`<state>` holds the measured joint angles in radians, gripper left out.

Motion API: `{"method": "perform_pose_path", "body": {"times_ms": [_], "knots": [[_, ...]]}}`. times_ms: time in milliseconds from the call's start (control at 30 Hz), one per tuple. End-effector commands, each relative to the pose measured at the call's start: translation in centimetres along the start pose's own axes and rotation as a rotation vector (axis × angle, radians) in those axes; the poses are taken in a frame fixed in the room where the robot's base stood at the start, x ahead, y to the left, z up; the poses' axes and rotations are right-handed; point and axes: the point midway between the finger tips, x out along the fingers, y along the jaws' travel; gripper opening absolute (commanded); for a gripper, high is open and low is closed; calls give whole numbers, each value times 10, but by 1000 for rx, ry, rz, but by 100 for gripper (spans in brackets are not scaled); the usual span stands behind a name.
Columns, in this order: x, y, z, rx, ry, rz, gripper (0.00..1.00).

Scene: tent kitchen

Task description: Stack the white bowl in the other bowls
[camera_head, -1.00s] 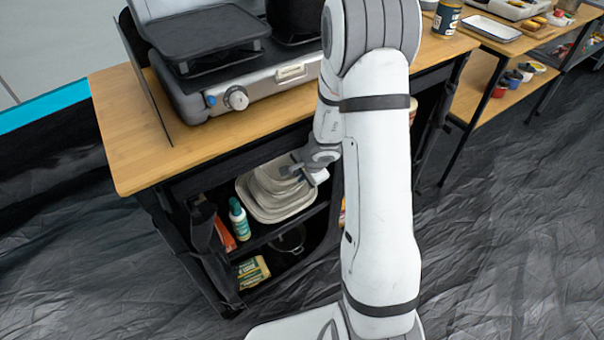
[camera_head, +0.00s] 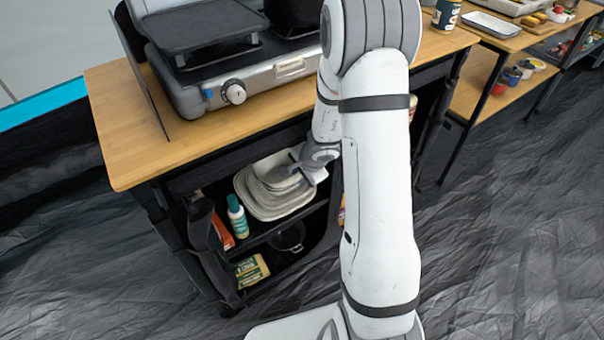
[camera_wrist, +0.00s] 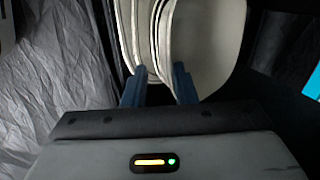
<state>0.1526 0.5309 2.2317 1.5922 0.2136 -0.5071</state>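The white bowls (camera_head: 270,207) sit nested in a stack on the upper inner shelf under the counter. The topmost white bowl (camera_head: 277,170) lies inside the larger ones, below my gripper. My gripper (camera_head: 300,170) is at the right side of the stack, close to the top bowl's rim. In the wrist view, the two blue fingertips (camera_wrist: 160,87) stand apart with a gap between them, and bowl rims (camera_wrist: 152,35) show around and between them. Whether either finger touches a bowl is hard to tell. My arm hides part of the shelf's right side.
The wooden counter (camera_head: 125,140) overhangs the shelf close above my gripper. A green-and-white bottle (camera_head: 237,216) stands left of the bowls. A dark pot (camera_head: 288,238) and a yellow-green box (camera_head: 250,270) are on the shelf below. A stove (camera_head: 235,85) stands on the counter.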

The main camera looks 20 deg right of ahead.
Motion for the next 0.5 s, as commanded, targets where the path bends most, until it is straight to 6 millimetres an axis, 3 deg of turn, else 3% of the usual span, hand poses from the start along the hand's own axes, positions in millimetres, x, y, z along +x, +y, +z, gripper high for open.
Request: {"method": "perform_pose_path", "body": {"times_ms": [267, 500], "knots": [[-1, -1, 0, -1, 0, 0, 25], [-21, -8, 0, -2, 0, -1, 25]]}}
